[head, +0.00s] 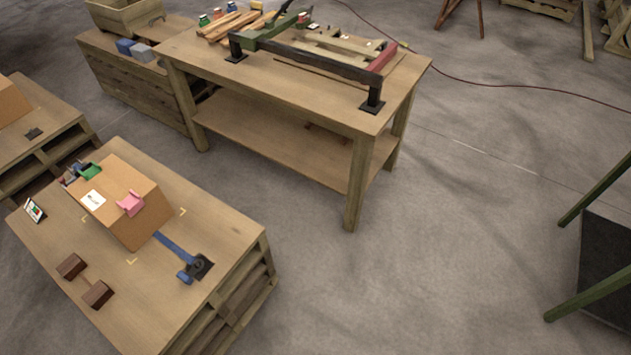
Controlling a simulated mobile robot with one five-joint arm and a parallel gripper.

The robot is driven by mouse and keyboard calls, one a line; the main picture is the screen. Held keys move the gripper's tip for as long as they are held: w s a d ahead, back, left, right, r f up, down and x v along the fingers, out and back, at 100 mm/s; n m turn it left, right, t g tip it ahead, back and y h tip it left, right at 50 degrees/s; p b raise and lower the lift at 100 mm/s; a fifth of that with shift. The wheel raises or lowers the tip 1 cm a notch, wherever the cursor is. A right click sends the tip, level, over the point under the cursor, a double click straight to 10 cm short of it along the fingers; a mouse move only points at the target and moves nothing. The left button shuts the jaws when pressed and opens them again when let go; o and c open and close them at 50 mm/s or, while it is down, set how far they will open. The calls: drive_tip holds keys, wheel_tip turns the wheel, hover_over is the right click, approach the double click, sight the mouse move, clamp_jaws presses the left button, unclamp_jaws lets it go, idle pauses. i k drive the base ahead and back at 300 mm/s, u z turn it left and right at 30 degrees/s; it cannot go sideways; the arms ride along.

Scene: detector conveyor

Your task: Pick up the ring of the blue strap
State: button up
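A blue strap (172,243) lies on the wooden pallet top (60,225) at the lower left. It runs from the lower right side of a cardboard box (145,224) towards a dark fitting (203,266) near the pallet's right edge. A short blue piece (183,278) sits beside the dark fitting. The ring of the strap is too small to make out clearly. My gripper is not in view.
Pink (131,203) and green (90,171) pieces sit on the box. Brown blocks (98,294) and a small card (34,210) share the pallet. A workbench (215,70) with clamps stands behind. Open floor (350,290) lies to the right.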

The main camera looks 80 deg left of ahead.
sight(187, 278)
drive_tip(key=u, duration=0.9)
drive_tip(key=k, duration=0.2)
drive_tip(key=u, duration=3.35)
drive_tip(key=k, duration=0.1)
drive_tip(key=u, duration=1)
drive_tip(key=k, duration=0.7)
drive_tip(key=z, duration=0.25)
drive_tip(key=i, duration=1.65)
drive_tip(key=u, duration=0.25)
